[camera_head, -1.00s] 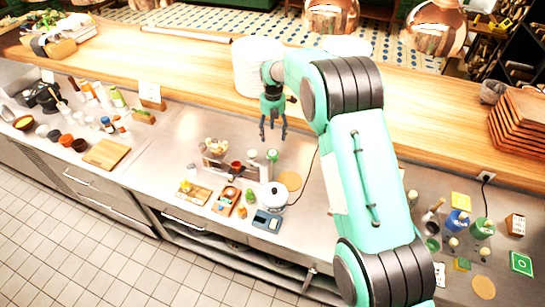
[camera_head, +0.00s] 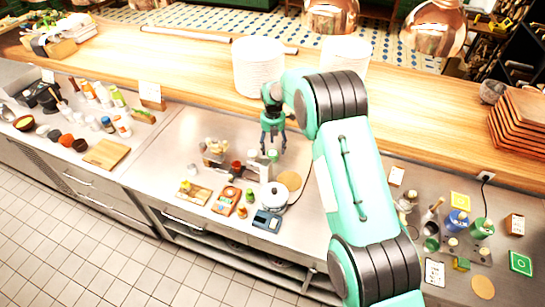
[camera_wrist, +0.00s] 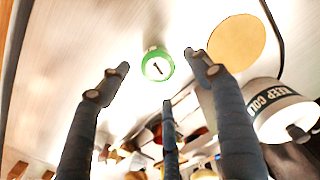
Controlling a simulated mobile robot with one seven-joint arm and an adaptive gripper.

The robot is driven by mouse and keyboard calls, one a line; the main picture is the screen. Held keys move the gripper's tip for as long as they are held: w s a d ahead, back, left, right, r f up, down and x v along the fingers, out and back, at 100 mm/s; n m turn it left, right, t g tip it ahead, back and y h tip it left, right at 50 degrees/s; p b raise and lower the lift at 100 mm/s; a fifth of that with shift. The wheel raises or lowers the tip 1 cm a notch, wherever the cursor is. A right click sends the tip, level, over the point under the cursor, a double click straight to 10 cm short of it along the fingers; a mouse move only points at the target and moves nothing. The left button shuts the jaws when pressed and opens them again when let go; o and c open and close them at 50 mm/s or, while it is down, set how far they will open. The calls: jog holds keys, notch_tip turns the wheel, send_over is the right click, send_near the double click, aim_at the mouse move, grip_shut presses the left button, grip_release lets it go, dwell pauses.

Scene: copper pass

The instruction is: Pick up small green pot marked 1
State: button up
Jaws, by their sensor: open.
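The small green pot marked 1 (camera_wrist: 158,66) shows in the wrist view as a round green rim around a white top with a black 1. It stands upright on the steel counter. In the head view a small green-topped pot (camera_head: 272,155) just below my gripper appears to be it. My gripper (camera_head: 272,147) points down over the counter with its fingers spread. In the wrist view the open fingers (camera_wrist: 160,86) lie around and below the pot in the picture, with nothing between them. I cannot tell how high they are above it.
A white lidded pot lettered "KEEP COL…" (camera_wrist: 262,107) and a round tan mat (camera_wrist: 237,43) are close by. Several small jars and boards crowd the counter in front. White plate stacks (camera_head: 258,70) stand on the wooden ledge behind. Bare counter (camera_head: 185,140) lies to the left.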

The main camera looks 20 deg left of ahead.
aim_at(273, 152)
dwell(0.3)
jog(key=shift+w+a+f, duration=0.1)
jog(key=shift+w+f, duration=0.05)
jog(key=shift+f, duration=2.45)
jog(key=c, duration=1.3)
jog(key=shift+r, duration=0.1)
jog(key=shift+c, duration=0.2)
jog(key=shift+r, duration=4.95)
